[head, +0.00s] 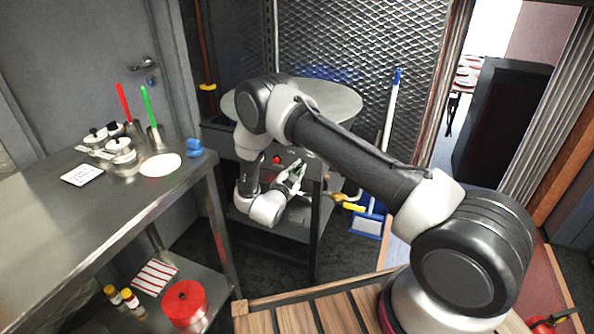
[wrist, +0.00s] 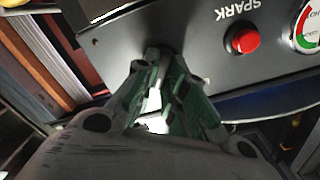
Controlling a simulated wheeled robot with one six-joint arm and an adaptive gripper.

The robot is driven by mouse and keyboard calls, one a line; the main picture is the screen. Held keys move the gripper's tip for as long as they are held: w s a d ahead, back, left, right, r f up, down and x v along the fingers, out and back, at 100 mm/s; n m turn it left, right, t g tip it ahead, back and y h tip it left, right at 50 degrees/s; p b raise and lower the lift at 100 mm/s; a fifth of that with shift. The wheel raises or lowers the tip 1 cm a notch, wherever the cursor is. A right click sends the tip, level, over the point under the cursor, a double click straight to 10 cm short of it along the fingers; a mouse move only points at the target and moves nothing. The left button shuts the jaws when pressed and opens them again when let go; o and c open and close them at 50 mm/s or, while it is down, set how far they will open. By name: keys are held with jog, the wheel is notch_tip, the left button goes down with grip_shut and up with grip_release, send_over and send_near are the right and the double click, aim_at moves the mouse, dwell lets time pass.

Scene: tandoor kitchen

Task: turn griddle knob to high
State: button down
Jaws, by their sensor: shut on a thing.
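The griddle (head: 335,100) is a round grey plate on a dark stand. Its front panel (head: 232,147) also fills the top of the wrist view (wrist: 140,25). My gripper (head: 298,168) is at this panel, right of the red button. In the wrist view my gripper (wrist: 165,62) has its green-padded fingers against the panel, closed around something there. This appears to be the griddle knob, but the fingers hide it. I cannot read its setting.
A red button (wrist: 244,40) marked SPARK and a round gauge (wrist: 309,28) sit beside my fingers. A yellow-handled valve (head: 348,206) is right of the stand. A steel table (head: 110,215) with utensils and pots stands at left; a blue dustpan (head: 368,222) is at right.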

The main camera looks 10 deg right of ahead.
jog(key=c, duration=1.5)
grip_release()
jog(key=shift+s, duration=0.1)
jog(key=v, duration=1.2)
